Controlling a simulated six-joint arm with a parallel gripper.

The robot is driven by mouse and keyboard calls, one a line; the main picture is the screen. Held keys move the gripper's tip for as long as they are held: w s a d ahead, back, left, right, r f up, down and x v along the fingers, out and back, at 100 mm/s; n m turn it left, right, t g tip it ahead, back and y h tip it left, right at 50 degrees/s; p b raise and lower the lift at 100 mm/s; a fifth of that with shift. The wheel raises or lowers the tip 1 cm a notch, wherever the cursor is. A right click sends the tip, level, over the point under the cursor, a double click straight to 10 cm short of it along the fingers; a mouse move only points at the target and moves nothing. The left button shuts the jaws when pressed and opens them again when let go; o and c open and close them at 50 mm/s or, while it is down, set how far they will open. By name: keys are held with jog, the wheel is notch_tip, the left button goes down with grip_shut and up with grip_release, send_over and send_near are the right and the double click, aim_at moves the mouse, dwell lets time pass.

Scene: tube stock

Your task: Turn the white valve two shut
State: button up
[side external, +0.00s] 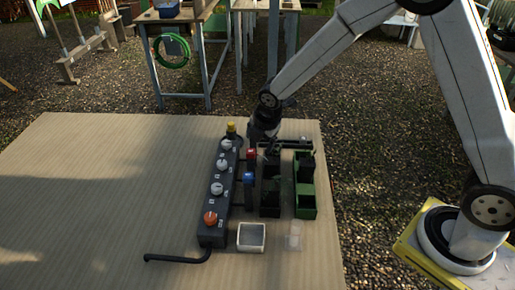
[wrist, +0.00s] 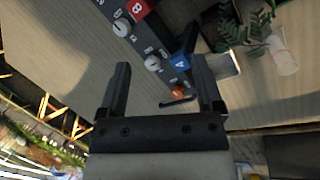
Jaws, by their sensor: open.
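A dark valve bar (side external: 207,232) lies on the table with three white knobs and an orange knob (side external: 210,217) at its near end. The white knobs are a far one (side external: 226,145), a middle one (side external: 222,165) and a near one (side external: 217,188). Their numbers are too small to read, so I cannot tell which is valve two. My gripper (side external: 268,148) is above the far right side of the bar, empty. In the wrist view its jaws (wrist: 160,66) are open, with a white knob (wrist: 153,64) showing between them, apart from both; another white knob (wrist: 122,28) is upper left.
The table's left side is clear.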

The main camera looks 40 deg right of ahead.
aim_at(222, 163)
jog(key=w+a+f+n+t, duration=0.1)
jog(key=w+a+f+n, duration=0.4)
jog(key=n, duration=0.8)
jog(key=w+f, duration=0.2)
jog(key=w, duration=0.2)
jog(key=shift+w+a, duration=0.2)
jog(key=shift+w, duration=0.05)
jog(key=shift+f, duration=0.2)
jog(key=shift+x, duration=3.75)
jog(key=shift+d, duration=0.1)
grip_shut()
